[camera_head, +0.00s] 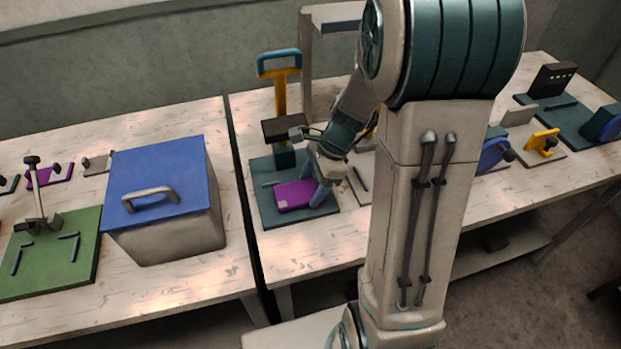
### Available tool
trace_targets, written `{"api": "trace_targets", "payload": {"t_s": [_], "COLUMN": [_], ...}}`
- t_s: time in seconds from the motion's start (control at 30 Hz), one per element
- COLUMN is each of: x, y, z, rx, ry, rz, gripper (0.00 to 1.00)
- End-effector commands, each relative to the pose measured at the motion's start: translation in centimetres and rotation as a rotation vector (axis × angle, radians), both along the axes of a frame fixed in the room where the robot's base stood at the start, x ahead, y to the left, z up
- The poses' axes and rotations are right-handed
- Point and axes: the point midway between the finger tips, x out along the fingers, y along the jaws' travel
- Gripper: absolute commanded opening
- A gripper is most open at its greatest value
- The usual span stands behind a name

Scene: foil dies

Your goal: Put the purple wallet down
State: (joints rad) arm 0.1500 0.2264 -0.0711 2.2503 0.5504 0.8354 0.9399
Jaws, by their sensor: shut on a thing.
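The purple wallet (292,195) is a flat purple piece with a small pale patch near its front left corner. It is over the dark teal base of a press (270,218), on the middle table. My gripper (316,189) reaches down from the upper right and is shut on the wallet at its right end. The wallet looks flat and low, but I cannot tell whether it touches the base. My gripper hides its right end.
The press's yellow post and teal handle (279,58) rise just behind the wallet. A box with a blue lid (157,180) and a green board (55,255) stand on the left table. My arm hides part of the middle table.

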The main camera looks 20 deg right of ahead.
Motion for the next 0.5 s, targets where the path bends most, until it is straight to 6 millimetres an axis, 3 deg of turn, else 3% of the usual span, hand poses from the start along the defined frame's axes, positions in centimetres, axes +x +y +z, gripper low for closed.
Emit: {"api": "trace_targets", "payload": {"t_s": [0.1,0.5], "x": [1.58,1.31], "y": [0.04,0.0], "z": [0.05,-0.8], "rx": [0.0,0.0], "ry": [0.001,0.001], "rz": [0.0,0.0], "gripper": [0.36,0.36]}}
